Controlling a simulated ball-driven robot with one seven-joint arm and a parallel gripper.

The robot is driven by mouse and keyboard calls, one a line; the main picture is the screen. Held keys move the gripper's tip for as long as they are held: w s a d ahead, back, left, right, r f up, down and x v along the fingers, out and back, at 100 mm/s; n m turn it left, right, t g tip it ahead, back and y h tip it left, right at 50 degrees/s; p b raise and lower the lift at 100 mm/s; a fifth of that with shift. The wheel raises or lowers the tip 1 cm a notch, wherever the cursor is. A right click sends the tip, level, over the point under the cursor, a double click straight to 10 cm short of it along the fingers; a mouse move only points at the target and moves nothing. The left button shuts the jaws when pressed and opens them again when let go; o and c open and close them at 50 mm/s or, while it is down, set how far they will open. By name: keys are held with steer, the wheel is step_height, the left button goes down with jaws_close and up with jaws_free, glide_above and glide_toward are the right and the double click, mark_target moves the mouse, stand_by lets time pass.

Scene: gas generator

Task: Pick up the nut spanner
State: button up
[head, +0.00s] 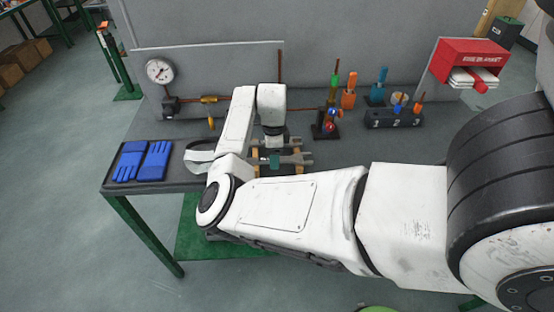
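Grey metal spanners (296,158) lie crosswise on a small wooden rack (256,165) on the bench, at the middle of the head view. One has open jaws at its right end and a teal band (275,161) near its middle. I cannot tell for sure which of them is the nut spanner. My gripper (274,149) points down right over the spanners, close to the teal band. Its fingertips are small and partly hidden, so I cannot tell whether they are open or shut, or touching a spanner. My arm hides part of the rack's near side.
Blue gloves (143,161) lie at the left end of the grey bench (182,180). A pressure gauge (160,71) and pipe stand behind. Coloured tools and a numbered black block (393,118) stand right of the rack. A red fire blanket box (474,62) is at the far right.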

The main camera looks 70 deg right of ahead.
jaws_close()
stand_by(0.3)
steer(key=shift+r, duration=0.15)
